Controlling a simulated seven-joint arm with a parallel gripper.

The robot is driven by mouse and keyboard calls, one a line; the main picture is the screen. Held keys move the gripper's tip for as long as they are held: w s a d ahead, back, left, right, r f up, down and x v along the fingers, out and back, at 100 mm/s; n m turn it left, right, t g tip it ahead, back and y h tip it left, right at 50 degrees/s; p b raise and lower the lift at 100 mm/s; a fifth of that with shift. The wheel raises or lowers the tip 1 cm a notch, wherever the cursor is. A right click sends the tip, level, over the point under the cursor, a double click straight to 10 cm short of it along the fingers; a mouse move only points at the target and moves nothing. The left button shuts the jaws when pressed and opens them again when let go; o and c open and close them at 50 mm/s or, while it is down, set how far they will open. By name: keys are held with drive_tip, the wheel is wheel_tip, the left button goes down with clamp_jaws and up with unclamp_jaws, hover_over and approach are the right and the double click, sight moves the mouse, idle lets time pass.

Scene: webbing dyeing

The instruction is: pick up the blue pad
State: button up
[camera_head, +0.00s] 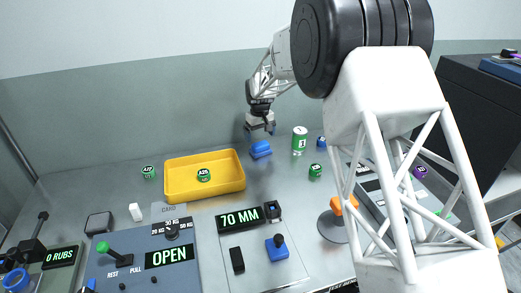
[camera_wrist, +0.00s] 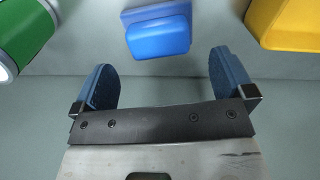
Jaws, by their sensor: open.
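The blue pad (camera_head: 260,149) lies on the grey table, just right of the yellow tray. In the wrist view it shows as a rounded blue block (camera_wrist: 158,33) at the top middle, beyond the fingertips and roughly in line with the gap between them. My gripper (camera_wrist: 164,72) is open, its two blue fingers wide apart with nothing between them. In the head view my gripper (camera_head: 258,131) is above the table behind the pad, apart from it, and its fingers are small and partly hard to make out.
The yellow tray (camera_head: 176,196) holds a green labelled piece (camera_head: 204,175). A green can (camera_head: 300,140) stands right of the pad, with a small blue item (camera_head: 321,142) and green piece (camera_head: 315,170) nearby. Panels reading OPEN and 70 MM are in front. Bare table lies around the pad.

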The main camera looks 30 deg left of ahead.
sight(261, 143)
idle(0.3)
drive_tip(key=shift+d+f, duration=0.2)
drive_tip(key=shift+f, duration=2.45)
drive_tip(key=c, duration=0.9)
drive_tip(key=shift+r, duration=0.1)
drive_tip(key=shift+c, duration=0.2)
drive_tip(key=shift+r, duration=0.7)
wheel_tip(261, 143, up, 2)
drive_tip(key=shift+r, duration=0.1)
drive_tip(key=s+d, duration=0.3)
drive_tip(key=s, duration=0.1)
drive_tip(key=s+d+r, duration=0.1)
drive_tip(key=s+d, duration=0.2)
drive_tip(key=s, duration=0.1)
drive_tip(key=s+d, duration=0.4)
drive_tip(key=shift+s+d+r, duration=0.1)
drive_tip(key=shift+s+r, duration=0.05)
